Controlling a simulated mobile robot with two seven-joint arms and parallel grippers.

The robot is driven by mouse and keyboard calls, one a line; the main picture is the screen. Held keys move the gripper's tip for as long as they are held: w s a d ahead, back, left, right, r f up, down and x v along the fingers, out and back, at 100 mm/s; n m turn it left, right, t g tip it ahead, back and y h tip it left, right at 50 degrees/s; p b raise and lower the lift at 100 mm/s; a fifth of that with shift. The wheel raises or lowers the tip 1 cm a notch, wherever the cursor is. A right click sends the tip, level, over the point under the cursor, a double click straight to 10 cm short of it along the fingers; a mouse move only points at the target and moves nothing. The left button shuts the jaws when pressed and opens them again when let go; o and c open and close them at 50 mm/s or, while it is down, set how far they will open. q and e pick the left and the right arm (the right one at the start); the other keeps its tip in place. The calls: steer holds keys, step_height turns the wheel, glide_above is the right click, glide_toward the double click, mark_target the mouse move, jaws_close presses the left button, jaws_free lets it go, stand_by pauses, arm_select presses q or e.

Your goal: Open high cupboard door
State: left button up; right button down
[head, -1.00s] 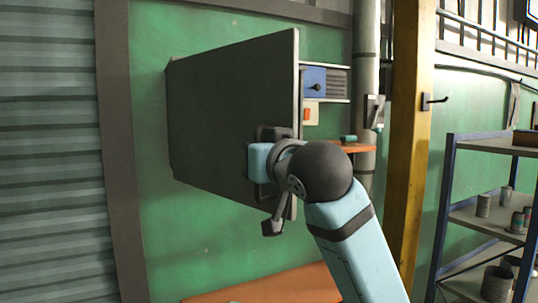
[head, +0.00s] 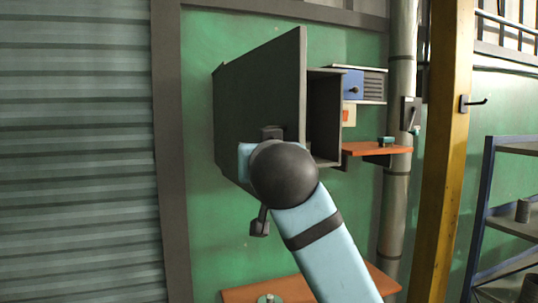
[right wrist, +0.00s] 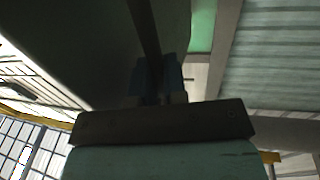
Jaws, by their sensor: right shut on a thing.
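The dark grey cupboard door (head: 245,100) stands swung out from the cupboard on the green wall in the head view. To its right, part of the open cupboard's dark inside (head: 325,112) shows. My right gripper (right wrist: 158,78) is shut at the door's handle (right wrist: 146,30), a dark bar running between its fingers in the dim right wrist view. In the head view my round dark wrist hides most of the grip. The door panel (right wrist: 85,40) fills the upper left of the wrist view. My left gripper is not in view.
A blue box (head: 353,84) and an orange shelf (head: 370,149) are right of the cupboard. A grey pipe (head: 400,120) and a yellow column (head: 447,150) stand farther right, then a rack (head: 510,228). An orange surface (head: 290,289) lies below.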

steer(key=shift+r, duration=0.1)
steer(key=c, duration=1.2)
jaws_free()
steer(key=s+b, duration=0.1)
steer(key=s, duration=0.3)
steer(key=s+d+b, duration=0.1)
steer(key=s, duration=0.4)
steer(key=s+d+b, duration=0.1)
steer(key=s+b, duration=0.1)
steer(key=s, duration=0.2)
steer(key=shift+s+d, duration=0.1)
steer(key=shift+s, duration=0.2)
